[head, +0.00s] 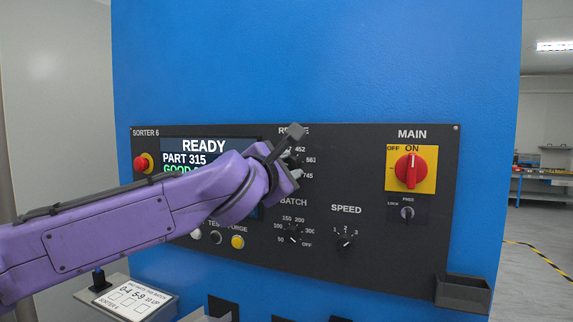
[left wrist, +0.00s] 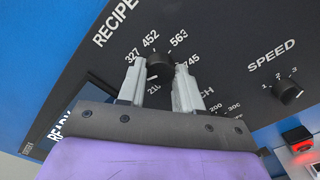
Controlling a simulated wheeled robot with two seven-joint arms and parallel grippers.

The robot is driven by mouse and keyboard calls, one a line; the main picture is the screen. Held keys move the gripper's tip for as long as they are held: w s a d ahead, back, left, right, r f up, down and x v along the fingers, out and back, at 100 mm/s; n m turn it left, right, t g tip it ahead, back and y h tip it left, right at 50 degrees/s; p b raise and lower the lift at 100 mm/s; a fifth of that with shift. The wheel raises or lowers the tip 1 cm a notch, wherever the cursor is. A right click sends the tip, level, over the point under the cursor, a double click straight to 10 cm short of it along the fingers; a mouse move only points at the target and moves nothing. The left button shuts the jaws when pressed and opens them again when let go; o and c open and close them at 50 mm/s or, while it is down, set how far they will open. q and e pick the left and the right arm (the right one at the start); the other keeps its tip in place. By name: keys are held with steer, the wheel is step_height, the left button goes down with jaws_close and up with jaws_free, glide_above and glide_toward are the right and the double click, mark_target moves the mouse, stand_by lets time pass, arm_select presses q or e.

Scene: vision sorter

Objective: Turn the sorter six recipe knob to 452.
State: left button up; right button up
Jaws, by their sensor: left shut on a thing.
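The recipe knob (left wrist: 160,63) is a black dial on the dark panel, ringed by the numbers 210, 327, 452, 563 and 745. My left gripper (head: 293,163) reaches it from the left in the head view and hides most of it. In the left wrist view, the two grey fingers of the left gripper (left wrist: 161,75) are on either side of the knob, shut on it. I cannot tell for certain which number the knob points to. My right gripper is not in view.
The dark control panel (head: 380,250) on the blue cabinet holds a red main switch (head: 410,168), a speed knob (head: 345,243), a batch knob (head: 293,237) and a red button (head: 140,163). The display (head: 205,146) reads READY and PART 315. A small tray (head: 463,292) juts out lower right.

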arm_select(q)
steer(key=m+p, duration=0.3)
steer(key=m, duration=0.1)
steer(key=shift+r+p, duration=0.25)
steer(key=shift+p, duration=0.05)
steer(key=m+p, duration=0.4)
steer(key=m, duration=0.1)
steer(key=m+p, duration=0.2)
steer(key=m, duration=0.3)
steer(key=shift+f+p, duration=0.1)
steer(key=shift+p, duration=0.2)
steer(key=shift+f+m+p, duration=0.1)
steer(key=shift+m+p, duration=0.75)
steer(key=shift+m, duration=1.65)
steer(key=o, duration=1)
steer(key=shift+o, duration=0.2)
